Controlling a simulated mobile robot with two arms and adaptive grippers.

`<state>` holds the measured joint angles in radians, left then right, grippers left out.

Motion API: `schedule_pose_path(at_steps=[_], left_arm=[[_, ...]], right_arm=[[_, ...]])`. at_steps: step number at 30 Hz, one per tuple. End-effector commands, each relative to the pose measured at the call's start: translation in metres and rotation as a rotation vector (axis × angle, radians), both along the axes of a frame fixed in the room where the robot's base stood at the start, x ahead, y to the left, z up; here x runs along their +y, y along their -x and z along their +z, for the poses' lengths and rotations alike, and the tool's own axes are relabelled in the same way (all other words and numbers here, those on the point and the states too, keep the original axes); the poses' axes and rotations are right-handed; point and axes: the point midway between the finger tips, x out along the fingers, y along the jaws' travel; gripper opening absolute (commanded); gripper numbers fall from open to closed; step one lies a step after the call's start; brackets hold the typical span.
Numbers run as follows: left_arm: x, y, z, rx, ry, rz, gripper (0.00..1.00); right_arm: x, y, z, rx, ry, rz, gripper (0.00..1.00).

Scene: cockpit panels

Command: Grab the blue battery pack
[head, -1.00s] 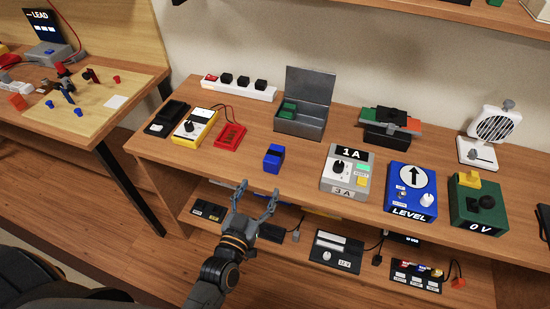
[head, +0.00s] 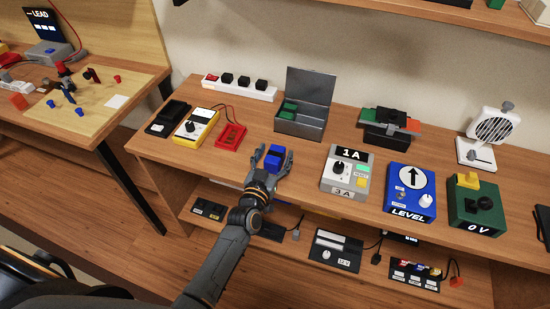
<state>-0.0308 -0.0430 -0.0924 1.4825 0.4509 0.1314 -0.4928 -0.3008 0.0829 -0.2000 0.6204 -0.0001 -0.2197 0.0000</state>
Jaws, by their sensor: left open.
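The blue battery pack (head: 274,158) stands on the wooden bench top near its front edge, in the middle of the head view. My left gripper (head: 272,161) is open at the pack, with one finger on its left side and one on its right. The gripper's palm is at the near side of the pack. I cannot tell whether the fingers touch it. My right gripper is not in view.
Left of the pack are a red box (head: 231,136) and a yellow meter (head: 194,127). An open metal box (head: 300,122) stands behind. The grey 1 A unit (head: 346,174) and blue LEVEL box (head: 410,192) are to the right. A lower shelf (head: 285,222) lies below.

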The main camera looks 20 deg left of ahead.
Motion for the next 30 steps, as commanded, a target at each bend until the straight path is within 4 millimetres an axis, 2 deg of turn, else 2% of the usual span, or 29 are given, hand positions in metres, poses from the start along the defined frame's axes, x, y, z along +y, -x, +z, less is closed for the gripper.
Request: schedule_pose_path(at_steps=[8,18,19,30], left_arm=[[-0.0001,-0.0042,-0.0004,0.001,0.000,0.000,0.70],[-0.0001,-0.0039,-0.0005,0.001,-0.001,0.000,0.03],[-0.0001,-0.0039,-0.0005,0.001,-0.001,0.000,0.00],[-0.0006,-0.0045,0.0079,-0.003,0.000,0.000,0.00]], right_arm=[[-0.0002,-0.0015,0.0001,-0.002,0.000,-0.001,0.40],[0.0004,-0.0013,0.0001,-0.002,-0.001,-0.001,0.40],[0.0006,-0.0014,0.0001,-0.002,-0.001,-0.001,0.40],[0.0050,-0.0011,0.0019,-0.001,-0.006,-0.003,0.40]])
